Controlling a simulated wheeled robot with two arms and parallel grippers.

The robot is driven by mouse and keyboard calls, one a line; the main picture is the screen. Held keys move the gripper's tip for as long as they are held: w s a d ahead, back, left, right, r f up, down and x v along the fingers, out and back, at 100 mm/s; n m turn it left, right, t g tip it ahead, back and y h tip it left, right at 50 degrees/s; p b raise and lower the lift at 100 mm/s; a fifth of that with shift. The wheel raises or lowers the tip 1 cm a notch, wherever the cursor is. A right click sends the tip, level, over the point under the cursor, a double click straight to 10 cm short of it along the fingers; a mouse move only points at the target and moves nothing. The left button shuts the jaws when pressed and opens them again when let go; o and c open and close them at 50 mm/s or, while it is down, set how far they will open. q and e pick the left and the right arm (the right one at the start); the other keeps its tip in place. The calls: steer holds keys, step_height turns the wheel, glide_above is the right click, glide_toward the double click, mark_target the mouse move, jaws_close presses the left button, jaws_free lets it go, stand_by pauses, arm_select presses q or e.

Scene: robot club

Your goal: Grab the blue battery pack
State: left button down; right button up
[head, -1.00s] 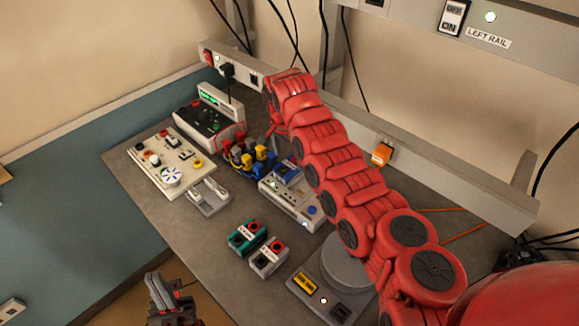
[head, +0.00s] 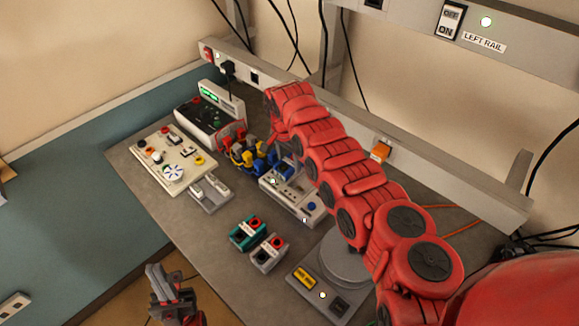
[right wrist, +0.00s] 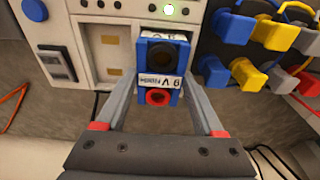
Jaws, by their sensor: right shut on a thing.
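The blue battery pack (right wrist: 160,72) has one black and one red terminal and a white label. In the right wrist view it sits at the front of the grey charger (right wrist: 104,45), whose other bays look empty. My right gripper (right wrist: 158,100) has a finger on each side of the pack and is shut on it. I cannot tell whether the pack is still seated in its bay. In the head view the charger (head: 304,208) is partly behind my red right arm, which hides much of the right gripper. My left gripper (head: 163,285) is at the bottom left, away from the pack.
Blue, yellow and grey plugs (head: 250,155) crowd beside the charger. A teal pack (head: 248,232) and a grey pack (head: 269,253) stand in front of it. A scale (head: 345,262) is at right, a switch panel (head: 170,158) at left. The front left bench is clear.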

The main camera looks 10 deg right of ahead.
jaws_close()
steer(key=shift+r, duration=0.1)
